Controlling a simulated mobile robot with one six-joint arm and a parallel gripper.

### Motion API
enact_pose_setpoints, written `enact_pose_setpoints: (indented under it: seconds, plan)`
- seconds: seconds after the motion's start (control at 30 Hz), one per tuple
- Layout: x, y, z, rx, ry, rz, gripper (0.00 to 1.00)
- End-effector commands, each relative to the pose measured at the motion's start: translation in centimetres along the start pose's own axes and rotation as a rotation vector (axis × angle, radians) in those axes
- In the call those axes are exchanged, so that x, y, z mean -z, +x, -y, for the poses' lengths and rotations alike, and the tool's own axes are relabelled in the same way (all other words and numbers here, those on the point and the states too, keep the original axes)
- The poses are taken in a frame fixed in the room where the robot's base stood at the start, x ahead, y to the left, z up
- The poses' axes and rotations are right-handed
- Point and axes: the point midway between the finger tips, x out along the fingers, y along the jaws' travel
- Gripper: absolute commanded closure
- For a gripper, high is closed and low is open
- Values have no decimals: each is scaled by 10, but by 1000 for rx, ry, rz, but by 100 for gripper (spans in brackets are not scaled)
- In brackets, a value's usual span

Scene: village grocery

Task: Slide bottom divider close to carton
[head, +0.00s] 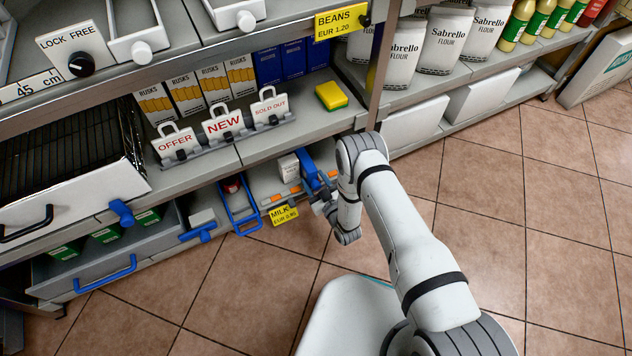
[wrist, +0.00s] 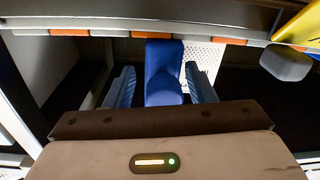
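The bottom divider is a blue piece (head: 308,168) on the bottom shelf in the head view. A small white carton (head: 289,167) stands on that shelf just to its left, with a narrow gap that I cannot measure. My gripper (head: 325,192) is at the shelf's front edge by the divider. In the wrist view the divider's blue handle (wrist: 164,75) lies between the two fingers of my gripper (wrist: 161,88). The fingers are apart, with a gap left of the handle; the right finger is very near it. I cannot pick out the carton surely in the wrist view.
Another blue divider frame (head: 238,205) with a red-topped item stands farther left. A yellow milk tag (head: 284,214) hangs on the front rail. Above are a sign rail (head: 222,136) and a yellow sponge (head: 331,96). The tiled floor in front is clear.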

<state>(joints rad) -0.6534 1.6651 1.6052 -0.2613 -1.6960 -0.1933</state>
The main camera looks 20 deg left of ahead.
Motion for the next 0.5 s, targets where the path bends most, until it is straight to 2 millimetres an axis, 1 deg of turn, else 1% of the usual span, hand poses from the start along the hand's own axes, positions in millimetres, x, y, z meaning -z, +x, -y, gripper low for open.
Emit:
enact_pose_setpoints:
  seconds: [0.27, 0.37, 0.5]
  plan:
    - [0, -5, -1, -2, 2, 2, 50]
    - [1, -17, -1, -2, 2, 5, 50]
    - [2, -42, -2, -2, 3, 6, 50]
